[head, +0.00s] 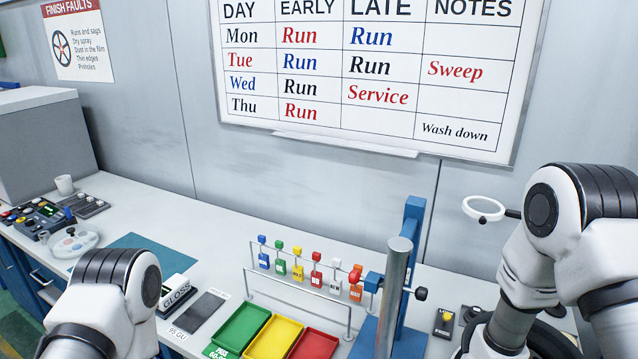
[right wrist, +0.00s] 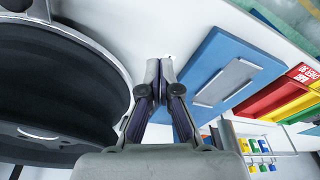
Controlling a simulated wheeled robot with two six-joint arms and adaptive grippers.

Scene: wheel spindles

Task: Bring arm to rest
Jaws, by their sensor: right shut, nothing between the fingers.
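My right gripper (right wrist: 165,70) shows in the right wrist view with its fingertips together and nothing between them. It is over the white bench (right wrist: 190,28), between a large dark wheel (right wrist: 50,85) on the left and a blue base plate (right wrist: 240,65) on the right. In the head view, my right arm (head: 560,220) comes in from the right and covers part of the wheel (head: 545,340); its gripper is out of the frame. My left arm (head: 105,300) shows at the lower left, and its gripper is not in view.
A blue stand with a metal post (head: 393,290) rises from the bench near the middle. Green (head: 240,328), yellow (head: 275,338) and red trays (head: 313,345) lie left of it. A rack of coloured tags (head: 315,272) stands behind them. A magnifier ring (head: 483,208) is at the right.

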